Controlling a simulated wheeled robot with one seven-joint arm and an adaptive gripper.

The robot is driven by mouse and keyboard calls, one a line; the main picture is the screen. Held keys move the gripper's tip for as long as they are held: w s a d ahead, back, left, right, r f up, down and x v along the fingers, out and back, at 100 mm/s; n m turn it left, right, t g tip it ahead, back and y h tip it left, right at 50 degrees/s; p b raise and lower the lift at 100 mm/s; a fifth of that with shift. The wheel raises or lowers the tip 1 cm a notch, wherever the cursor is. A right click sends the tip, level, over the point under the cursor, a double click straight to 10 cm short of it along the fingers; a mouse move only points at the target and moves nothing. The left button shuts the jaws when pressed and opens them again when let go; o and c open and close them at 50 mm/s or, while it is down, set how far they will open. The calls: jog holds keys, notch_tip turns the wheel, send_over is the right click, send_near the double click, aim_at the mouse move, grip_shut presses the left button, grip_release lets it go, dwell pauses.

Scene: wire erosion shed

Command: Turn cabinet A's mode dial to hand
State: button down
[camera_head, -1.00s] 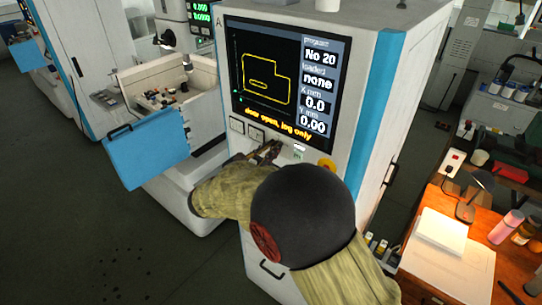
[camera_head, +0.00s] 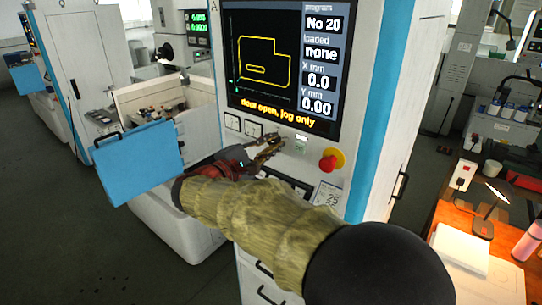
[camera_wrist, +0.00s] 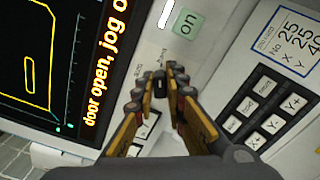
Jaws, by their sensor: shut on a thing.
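Cabinet A (camera_head: 382,120) is the pale cabinet with a blue edge strip and a lit screen (camera_head: 280,70) reading "door open, jog only". My gripper (camera_head: 272,145) is at its panel just below the screen. In the wrist view, my gripper's jointed orange and black fingers (camera_wrist: 158,84) are shut on the small black mode dial (camera_wrist: 159,77). The words "auto" and "hand" are printed beside the dial. The fingers partly hide the dial, and I cannot tell where its pointer stands. In the head view the fingers hide it.
A red stop button (camera_head: 328,161) stands out right of my gripper. A green "on" button (camera_wrist: 185,23) and a jog keypad (camera_wrist: 262,115) are close by. The blue door (camera_head: 140,162) stands open at left. An orange desk (camera_head: 455,215) with a lamp is at right.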

jog(key=shift+m+b, duration=0.7)
jog(key=shift+b, duration=0.2)
jog(key=c, duration=1.8)
grip_release()
jog(key=v, duration=1.2)
jog(key=shift+a+f, duration=0.1)
